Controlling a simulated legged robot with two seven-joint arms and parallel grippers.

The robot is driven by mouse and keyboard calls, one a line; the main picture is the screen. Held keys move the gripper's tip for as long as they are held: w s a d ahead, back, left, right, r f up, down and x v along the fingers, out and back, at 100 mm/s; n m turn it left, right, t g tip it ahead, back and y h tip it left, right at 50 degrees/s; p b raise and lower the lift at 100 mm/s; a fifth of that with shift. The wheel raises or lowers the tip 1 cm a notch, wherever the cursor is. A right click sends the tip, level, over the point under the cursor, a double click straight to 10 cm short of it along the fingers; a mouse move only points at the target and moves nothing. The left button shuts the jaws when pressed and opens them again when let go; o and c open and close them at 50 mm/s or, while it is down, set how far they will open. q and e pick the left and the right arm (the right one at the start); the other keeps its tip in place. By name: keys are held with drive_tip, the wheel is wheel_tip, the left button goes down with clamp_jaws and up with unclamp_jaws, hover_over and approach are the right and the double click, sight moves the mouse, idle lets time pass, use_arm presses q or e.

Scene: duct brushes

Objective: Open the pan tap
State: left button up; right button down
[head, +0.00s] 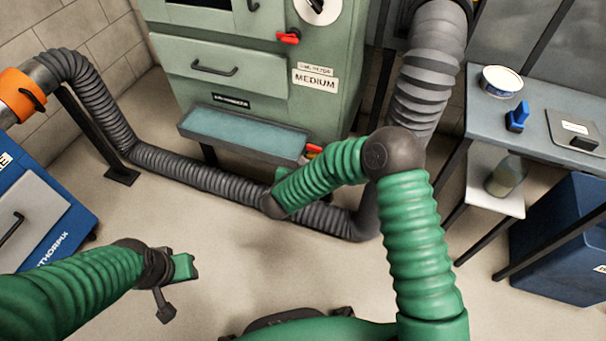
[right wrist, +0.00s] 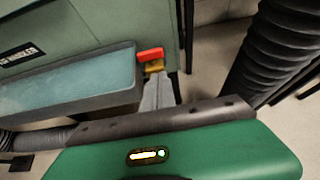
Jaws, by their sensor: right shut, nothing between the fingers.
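The pan (head: 240,134) is a shallow grey tray with a teal surface at the front foot of the green cabinet. The pan also shows in the right wrist view (right wrist: 75,85). Its tap has a red handle (head: 314,149) over a yellow body, at the pan's right end. The red handle lies roughly level in the right wrist view (right wrist: 150,54). My right gripper's grey fingers (right wrist: 157,84) are shut and empty, just below the tap; whether they touch it is unclear. My left gripper (head: 182,268) hangs over the floor at lower left, away from the pan; its jaw state is unclear.
A second red handle (head: 288,38) is higher on the cabinet (head: 262,78). A grey ribbed duct (head: 195,171) runs along the floor and rises at right (head: 430,75). A blue box (head: 45,230) stands left, a bench (head: 500,115) right. Open floor lies in front.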

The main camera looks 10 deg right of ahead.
sight(317, 151)
drive_tip(key=w+d, duration=0.1)
drive_tip(key=w+d+b, duration=0.1)
drive_tip(key=w, duration=0.1)
drive_tip(key=w+d+f+b, duration=0.1)
drive_tip(key=shift+w+d, duration=0.2)
drive_tip(key=shift+w, duration=0.15)
drive_tip(key=shift+a+r, duration=0.1)
